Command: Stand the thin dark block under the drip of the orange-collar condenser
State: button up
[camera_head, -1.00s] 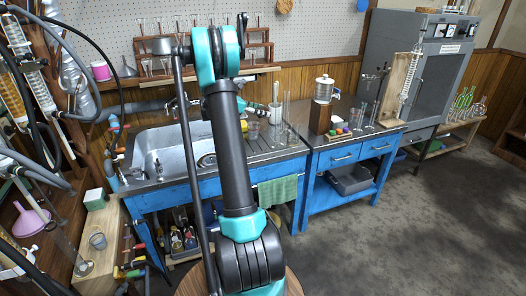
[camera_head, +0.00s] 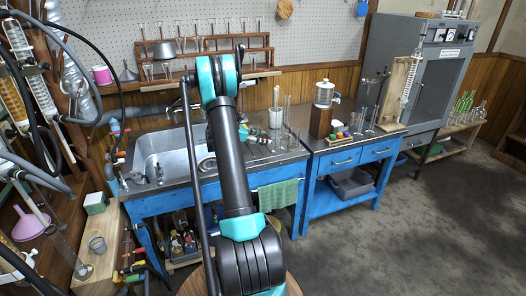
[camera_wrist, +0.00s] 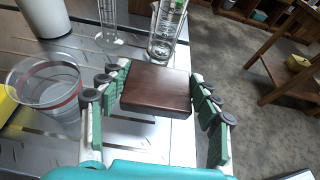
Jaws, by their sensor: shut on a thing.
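In the wrist view, my gripper (camera_wrist: 157,100) is shut on the thin dark block (camera_wrist: 157,88), a flat dark brown piece held between the two green-padded fingers. The block is over the metal counter near its front edge; I cannot tell whether it touches the counter. In the head view my gripper (camera_head: 247,133) is small, beyond my arm at the sink counter, and the block cannot be made out. Condensers hang at the far left, one with orange contents (camera_head: 13,98) and a paler one (camera_head: 40,92). I cannot tell which has the orange collar.
A glass beaker (camera_wrist: 48,85), a white container (camera_wrist: 44,16) and a glass cylinder (camera_wrist: 167,28) stand close around my gripper. The sink (camera_head: 165,152) is left of it.

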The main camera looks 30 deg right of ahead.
jog(key=shift+f, duration=3.55)
jog(key=shift+f, duration=0.15)
jog(key=o, duration=1)
